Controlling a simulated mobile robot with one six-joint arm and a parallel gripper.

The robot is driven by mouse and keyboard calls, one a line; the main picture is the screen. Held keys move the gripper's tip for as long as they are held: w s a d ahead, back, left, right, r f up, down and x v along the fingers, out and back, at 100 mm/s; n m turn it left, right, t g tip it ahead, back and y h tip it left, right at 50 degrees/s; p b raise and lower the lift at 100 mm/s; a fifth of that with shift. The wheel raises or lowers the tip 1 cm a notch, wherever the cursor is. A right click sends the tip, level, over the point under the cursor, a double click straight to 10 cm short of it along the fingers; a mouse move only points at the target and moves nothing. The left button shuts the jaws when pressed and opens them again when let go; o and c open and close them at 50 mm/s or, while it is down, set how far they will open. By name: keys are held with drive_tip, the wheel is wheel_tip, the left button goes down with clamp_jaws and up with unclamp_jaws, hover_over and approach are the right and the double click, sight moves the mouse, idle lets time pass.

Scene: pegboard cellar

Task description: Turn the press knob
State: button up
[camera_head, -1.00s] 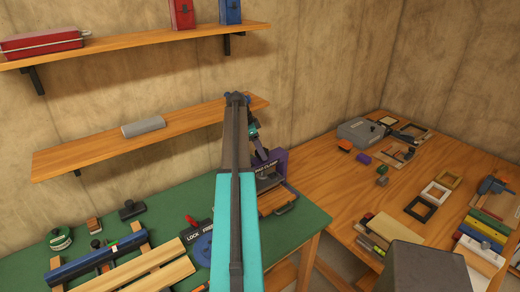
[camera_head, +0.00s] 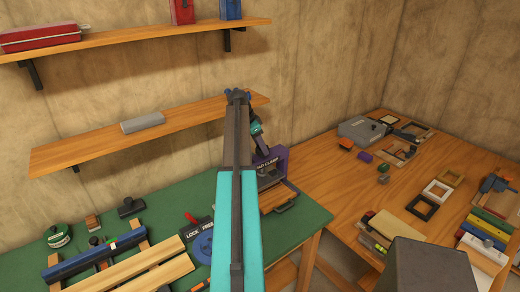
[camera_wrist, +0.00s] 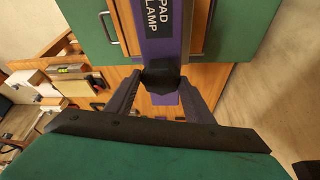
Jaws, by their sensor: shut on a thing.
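The purple pad clamp (camera_head: 282,158) stands at the right end of the green bench, with its label facing the room. In the wrist view the clamp (camera_wrist: 167,48) fills the top middle, and its black press knob (camera_wrist: 161,76) sits between my fingertips. My gripper (camera_wrist: 160,84) is shut on the knob, one finger on each side. In the head view my gripper (camera_head: 261,149) is small and partly hidden by my own arm at the top of the clamp.
The green bench (camera_head: 170,205) also holds a red lever marked LOCK and FREE (camera_head: 193,222), a blue clamp bar (camera_head: 92,258) and wooden strips. A shelf (camera_head: 80,158) hangs above. A wooden table (camera_head: 345,192) with frames and tools stands at right.

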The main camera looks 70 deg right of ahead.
drive_tip(key=n+t+b, duration=0.1)
drive_tip(key=n, duration=0.1)
drive_tip(key=n+t+h+b, duration=0.1)
drive_tip(key=n+b, duration=0.1)
drive_tip(key=n, duration=0.1)
drive_tip(key=shift+s+n, duration=0.2)
drive_tip(key=shift+n, duration=0.1)
drive_tip(key=shift+r+n+t+b, duration=0.2)
drive_tip(key=shift+n+t+b, duration=0.55)
drive_tip(key=shift+n, duration=1.45)
drive_tip(key=o, duration=0.9)
drive_tip(key=shift+o, duration=0.8)
drive_tip(key=shift+s+f, duration=0.1)
drive_tip(key=b+v, duration=0.3)
drive_tip(key=v, duration=1)
drive_tip(key=shift+a+r+b, duration=0.3)
drive_tip(key=shift+r+b, duration=0.05)
